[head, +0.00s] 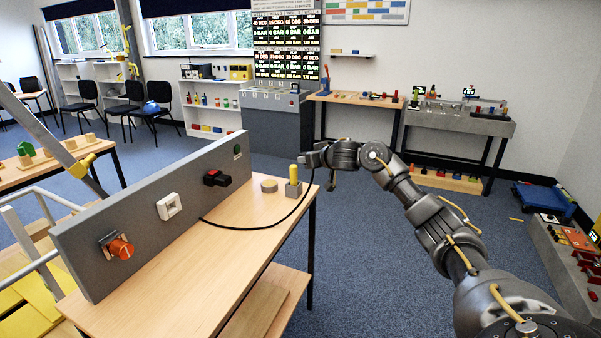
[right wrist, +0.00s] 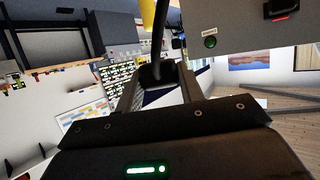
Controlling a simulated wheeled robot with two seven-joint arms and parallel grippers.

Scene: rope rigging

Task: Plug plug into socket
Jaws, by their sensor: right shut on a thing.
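My right gripper (head: 310,160) hangs in the air just past the far right end of the wooden table, right of a grey upright panel (head: 135,218). It is shut on the black plug (right wrist: 157,76), seen between the fingers in the right wrist view. A black cable (head: 257,228) runs from the plug down across the table to the panel's base. The panel carries a white square fitting (head: 169,206) and a black protruding box with red (head: 217,178); I cannot tell for sure which is the socket. The plug is clear of both. My left gripper is not in view.
The panel also has an orange-red knob (head: 121,248) and a green button (head: 237,151). The tabletop before the panel is mostly clear.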

